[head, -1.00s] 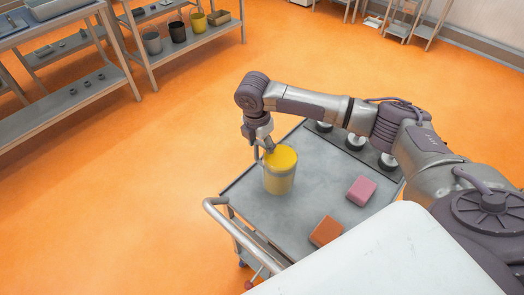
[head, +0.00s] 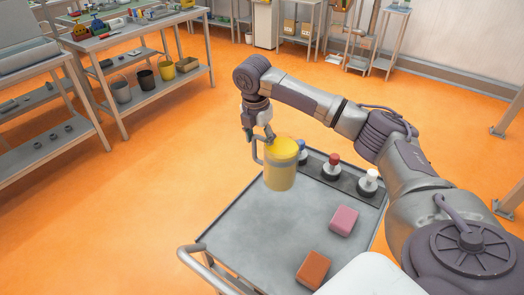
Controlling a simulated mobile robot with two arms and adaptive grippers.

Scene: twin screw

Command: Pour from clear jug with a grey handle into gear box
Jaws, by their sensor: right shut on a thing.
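The clear jug (head: 281,172) holds yellow contents and looks upright. It hangs over the back left part of the grey cart top (head: 240,235), apparently clear of the surface. My right gripper (head: 262,139) is shut on the jug's grey handle at its left side, partly hiding it. My left gripper is not in view. I cannot pick out the gear box for sure; small coloured items stand on the far left workbench (head: 115,42).
The cart carries a pink block (head: 344,221), an orange block (head: 314,270) and a dark strip with capped bottles (head: 333,163). Its handle rail (head: 200,270) is at the lower left. Buckets (head: 145,79) stand on the workbench's lower shelf. Orange floor (head: 165,165) lies clear between.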

